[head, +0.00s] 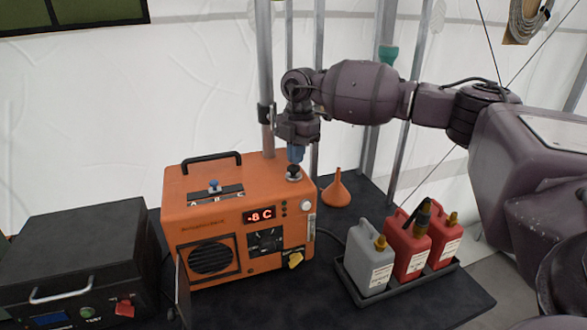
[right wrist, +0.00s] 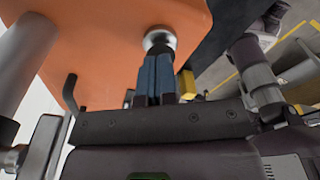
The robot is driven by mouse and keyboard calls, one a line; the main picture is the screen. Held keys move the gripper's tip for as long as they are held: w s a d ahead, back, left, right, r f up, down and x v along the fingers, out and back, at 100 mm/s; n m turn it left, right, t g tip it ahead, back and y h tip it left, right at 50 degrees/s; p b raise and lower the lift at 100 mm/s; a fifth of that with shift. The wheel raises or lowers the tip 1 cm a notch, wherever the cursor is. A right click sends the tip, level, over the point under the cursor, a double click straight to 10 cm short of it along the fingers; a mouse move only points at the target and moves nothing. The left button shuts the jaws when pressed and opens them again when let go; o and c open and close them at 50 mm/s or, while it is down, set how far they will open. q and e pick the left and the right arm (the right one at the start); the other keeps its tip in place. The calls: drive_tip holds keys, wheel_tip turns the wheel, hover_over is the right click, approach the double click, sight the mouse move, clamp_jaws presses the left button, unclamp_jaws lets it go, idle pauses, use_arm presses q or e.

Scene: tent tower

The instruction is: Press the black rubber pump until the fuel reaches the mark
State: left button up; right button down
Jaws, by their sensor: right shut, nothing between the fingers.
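The black rubber pump (head: 293,171) sits on the top right corner of the orange heater (head: 190,202). My right gripper (head: 295,154) points straight down just above the pump, with its blue fingers shut and empty. In the right wrist view the fingertips (right wrist: 157,62) are at the pump (right wrist: 160,40), which has a silver base. I cannot tell whether they touch it. A pale upright tube (head: 311,229), perhaps the fuel gauge, is on the heater's front right edge; its level and mark are too small to read. My left gripper is not in view.
An orange funnel (head: 336,191) stands behind the heater's right side. A grey can (head: 367,262) and two red cans (head: 407,247) stand in a black tray (head: 452,270). A black case (head: 75,250) is at left. Metal poles (head: 265,75) rise close behind the gripper.

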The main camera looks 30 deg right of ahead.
drive_tip(key=shift+f, duration=0.1)
wheel_tip(320, 180, down, 2)
drive_tip(key=shift+b, duration=0.5)
drive_tip(key=shift+w+d+r+p, duration=0.15)
drive_tip(key=shift+d+r+p, duration=0.15)
drive_tip(key=shift+d+r, duration=0.1)
drive_tip(key=shift+w+d+r, duration=0.15)
drive_tip(key=shift+d, duration=0.4)
drive_tip(key=shift+w+d+r, duration=0.15)
drive_tip(key=shift+d, duration=0.4)
drive_tip(key=shift+a, duration=0.1)
wheel_tip(320, 180, up, 11)
drive_tip(key=d, duration=0.1)
drive_tip(key=shift+w, duration=0.2)
drive_tip(key=shift+f, duration=0.15)
